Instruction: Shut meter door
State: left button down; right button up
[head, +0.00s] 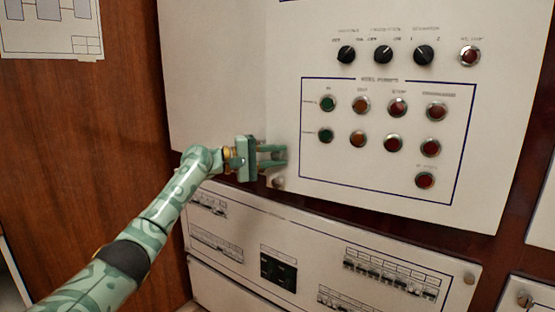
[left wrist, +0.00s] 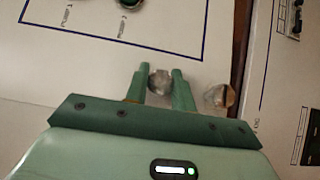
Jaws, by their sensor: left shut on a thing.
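The white meter door (head: 390,205) carries dark rotary knobs and rows of coloured buttons inside a blue outline. It also shows in the left wrist view (left wrist: 70,65). My left gripper (head: 280,156) reaches in from the left to the door's lower left corner area. In the left wrist view its two green fingers (left wrist: 160,80) are shut on a small round metal knob (left wrist: 160,82) on the white face. I cannot tell from these views whether the door stands ajar. My right gripper is not in view.
A second metal knob (left wrist: 220,97) is just right of the fingers in the wrist view. Below is a white breaker panel (head: 315,240) with switch rows and a dark socket. Brown wood (head: 90,150) fills the left, with a paper diagram (head: 50,25) on it.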

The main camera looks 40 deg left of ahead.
pick_arm(q)
jog(key=shift+f, duration=0.15)
jog(key=c, duration=1.2)
grip_release()
jog(key=shift+w+d, duration=0.1)
jog(key=shift+s, duration=0.2)
jog(key=p+v, duration=0.5)
jog(key=v, duration=1.1)
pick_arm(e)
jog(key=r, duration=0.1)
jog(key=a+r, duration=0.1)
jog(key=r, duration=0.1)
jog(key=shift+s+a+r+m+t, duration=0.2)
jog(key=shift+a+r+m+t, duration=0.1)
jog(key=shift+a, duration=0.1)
pick_arm(q)
jog(key=shift+w, duration=0.1)
